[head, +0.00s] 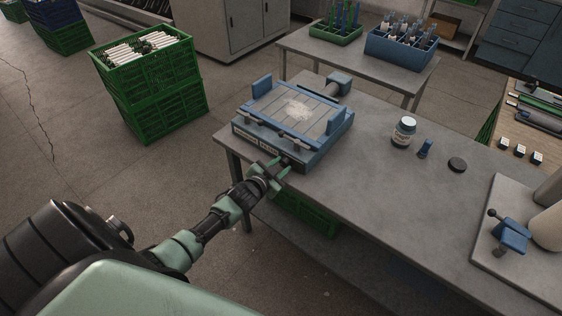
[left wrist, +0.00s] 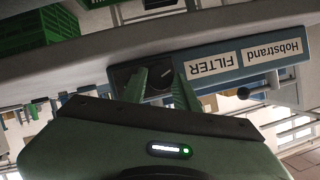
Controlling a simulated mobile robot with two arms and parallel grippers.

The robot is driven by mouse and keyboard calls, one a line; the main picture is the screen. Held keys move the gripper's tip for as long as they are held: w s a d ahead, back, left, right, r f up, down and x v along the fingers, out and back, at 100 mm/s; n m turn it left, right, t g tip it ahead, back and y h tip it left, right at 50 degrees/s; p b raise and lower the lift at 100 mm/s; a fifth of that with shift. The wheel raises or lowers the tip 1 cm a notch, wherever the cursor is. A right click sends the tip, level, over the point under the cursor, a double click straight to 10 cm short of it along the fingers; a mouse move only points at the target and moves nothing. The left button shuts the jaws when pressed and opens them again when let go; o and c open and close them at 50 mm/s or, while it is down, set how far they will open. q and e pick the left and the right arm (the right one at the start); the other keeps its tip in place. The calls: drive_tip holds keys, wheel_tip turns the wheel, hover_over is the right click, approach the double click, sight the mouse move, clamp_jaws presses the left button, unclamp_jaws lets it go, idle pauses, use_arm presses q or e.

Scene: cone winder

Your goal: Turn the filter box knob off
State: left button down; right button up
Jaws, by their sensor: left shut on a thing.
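The filter box (head: 318,152) is a blue-framed unit with a pale slatted top, at the left end of the grey bench in the head view. Its front panel reads "Hobstrand FILTER", upside down in the left wrist view (left wrist: 245,58). The dark knob (left wrist: 162,76) sits on a black plate beside the label. My left gripper (head: 279,170) is at the box's front face, with its green fingers (left wrist: 166,84) shut on the knob and partly covering it. The knob's exact pointing is hard to read. My right gripper is not in view.
A blue clamp-like fixture (head: 512,236) is at the right. Green crates (head: 165,105) stand on the floor behind left. The bench middle is clear.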

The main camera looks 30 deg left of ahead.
use_arm(q)
drive_tip(key=shift+a+n+h, duration=0.2)
drive_tip(key=shift+n+h, duration=0.2)
drive_tip(key=shift+n, duration=0.5)
drive_tip(key=shift+a+f+n+h, duration=0.1)
drive_tip(key=shift+a+n+h, duration=0.05)
drive_tip(key=shift+n+h, duration=0.5)
drive_tip(key=n+h+b, duration=0.1)
drive_tip(key=b, duration=0.2)
drive_tip(key=n+h+b, duration=0.1)
drive_tip(key=n+b, duration=0.1)
drive_tip(key=b, duration=0.2)
drive_tip(key=n+h+b, duration=0.1)
drive_tip(key=n+b, duration=0.1)
drive_tip(key=b, duration=0.1)
drive_tip(key=shift+a+f+h+b, duration=0.25)
drive_tip(key=shift+f+b, duration=0.05)
drive_tip(key=shift+r+n+h+b, duration=0.2)
drive_tip(key=shift+n+h+b, duration=0.3)
drive_tip(key=shift+b, duration=0.55)
drive_tip(key=c, duration=1.3)
unclamp_jaws()
